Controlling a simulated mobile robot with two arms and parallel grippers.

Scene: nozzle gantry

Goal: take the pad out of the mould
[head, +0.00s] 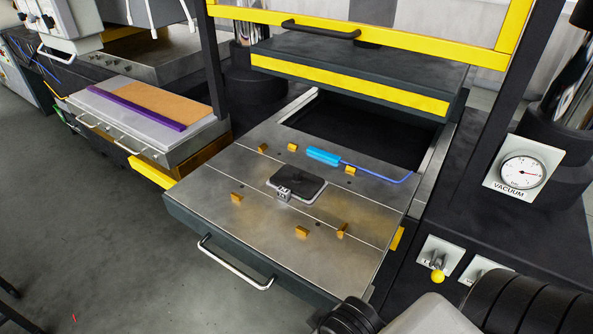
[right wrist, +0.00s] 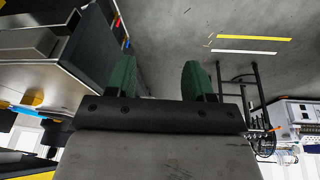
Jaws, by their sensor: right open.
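The mould (head: 283,203) sits near the middle of a pulled-out metal plate (head: 240,180) in the head view. It is small, with a light rim around the dark rectangular pad (head: 299,183). A small metal block (head: 284,192) with markings is at its front edge. My right gripper (right wrist: 158,65) shows in the right wrist view with two green fingers, open and empty. It faces the floor, away from the mould. My left gripper is in neither view.
A blue-handled tool (head: 323,156) with a bent rod lies behind the pad. Several brass blocks (head: 302,231) stand around the mould. The press's yellow-edged upper part (head: 350,85) overhangs the back. A vacuum gauge (head: 522,172) is at right.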

